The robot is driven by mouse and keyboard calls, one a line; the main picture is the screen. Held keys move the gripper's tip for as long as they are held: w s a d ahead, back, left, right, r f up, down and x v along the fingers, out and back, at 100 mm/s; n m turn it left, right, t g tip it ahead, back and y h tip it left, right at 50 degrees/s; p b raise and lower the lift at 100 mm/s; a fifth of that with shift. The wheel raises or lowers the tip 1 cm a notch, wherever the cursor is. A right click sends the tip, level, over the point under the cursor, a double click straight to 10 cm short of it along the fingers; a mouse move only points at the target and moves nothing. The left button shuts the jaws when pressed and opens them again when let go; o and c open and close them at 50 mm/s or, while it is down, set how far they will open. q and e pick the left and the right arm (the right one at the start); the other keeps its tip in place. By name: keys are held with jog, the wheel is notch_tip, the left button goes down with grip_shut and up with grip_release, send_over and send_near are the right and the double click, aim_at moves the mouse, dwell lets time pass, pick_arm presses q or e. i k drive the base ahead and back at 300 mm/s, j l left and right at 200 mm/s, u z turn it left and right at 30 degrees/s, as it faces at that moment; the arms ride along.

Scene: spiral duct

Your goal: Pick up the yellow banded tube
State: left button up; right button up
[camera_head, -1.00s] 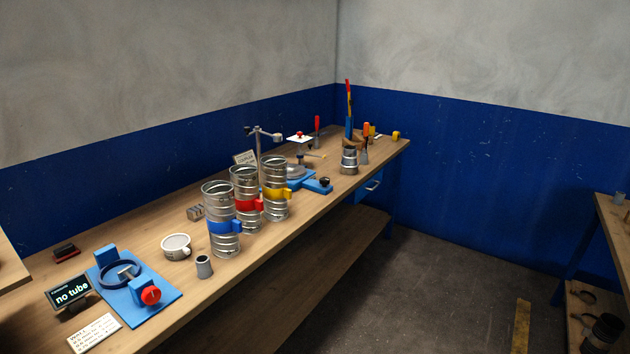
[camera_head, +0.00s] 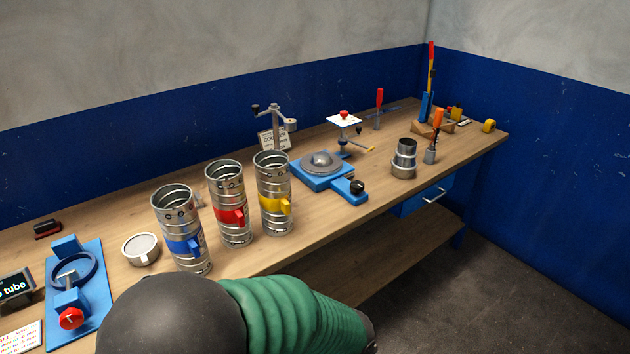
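The yellow banded tube (camera_head: 273,193) is a ribbed silver metal cylinder with a yellow band and tab around its middle. It stands upright on the wooden bench, rightmost in a row of three tubes. The red banded tube (camera_head: 228,204) stands close on its left, and the blue banded tube (camera_head: 181,229) stands left of that. A dark and green sleeved part of my own arm fills the bottom middle, in front of the bench and below the tubes. Neither gripper's fingers show in the view.
A blue clamp base with a grey dome (camera_head: 321,163) lies right of the tubes, with a metal stand (camera_head: 278,127) behind. A stepped metal fitting (camera_head: 404,160) stands farther right. A round cup (camera_head: 141,249) and a blue fixture (camera_head: 78,285) are at left. Bare wood lies right of the yellow tube.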

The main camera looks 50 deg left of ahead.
aim_at(272, 167)
jog(key=i+u, duration=0.4)
jog(key=i+l+u, duration=0.2)
jog(key=i+u, duration=0.2)
jog(key=i+l+u, duration=0.25)
jog(key=u, duration=0.15)
jog(key=i+l, duration=0.05)
